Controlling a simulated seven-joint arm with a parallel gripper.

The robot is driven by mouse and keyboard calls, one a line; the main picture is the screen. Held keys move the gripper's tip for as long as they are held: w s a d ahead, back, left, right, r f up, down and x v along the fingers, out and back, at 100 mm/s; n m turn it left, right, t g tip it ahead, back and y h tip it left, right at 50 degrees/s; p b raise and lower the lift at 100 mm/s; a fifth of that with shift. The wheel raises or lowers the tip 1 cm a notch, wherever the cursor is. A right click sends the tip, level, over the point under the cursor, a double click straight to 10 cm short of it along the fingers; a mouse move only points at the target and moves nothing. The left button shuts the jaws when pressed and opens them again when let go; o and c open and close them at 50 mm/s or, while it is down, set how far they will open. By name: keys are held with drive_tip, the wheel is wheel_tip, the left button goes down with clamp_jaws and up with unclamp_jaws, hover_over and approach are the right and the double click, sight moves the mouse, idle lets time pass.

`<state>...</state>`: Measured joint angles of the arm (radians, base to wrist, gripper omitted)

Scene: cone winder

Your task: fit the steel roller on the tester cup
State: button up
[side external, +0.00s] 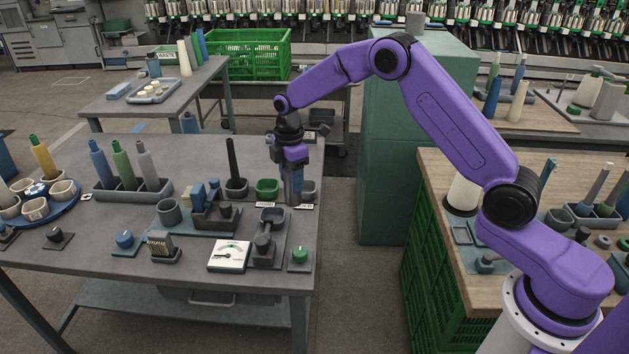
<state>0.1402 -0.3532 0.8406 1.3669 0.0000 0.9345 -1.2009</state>
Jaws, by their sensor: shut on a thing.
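My gripper (292,186) points down over the right back part of the grey table. It is shut on a blue-grey piece between its fingers. This looks like the steel roller, but the fingers hide most of it and its outline is unclear. A small grey cup (309,188) stands just right of the fingertips. I cannot tell whether the held piece touches it or the table. The likely tester, a dark unit on a grey plate (265,242) with a cup-like top (272,215), stands nearer the front, beside a white dial gauge (230,256).
A green bin (267,187) and a black rod in a holder (235,165) stand left of my gripper. A blue fixture (212,208) and a grey cup (169,212) lie further left. A green knob (299,255) is near the right edge.

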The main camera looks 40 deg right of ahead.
drive_tip(key=w+a+f, duration=0.3)
drive_tip(key=w+f, duration=0.2)
drive_tip(key=w, duration=0.1)
drive_tip(key=shift+f, duration=0.3)
idle(0.4)
drive_tip(key=shift+w+f, duration=0.15)
drive_tip(key=shift+f, duration=1.8)
idle(2.1)
drive_tip(key=o, duration=1.8)
drive_tip(key=shift+c, duration=0.2)
wheel_tip(320, 180, up, 8)
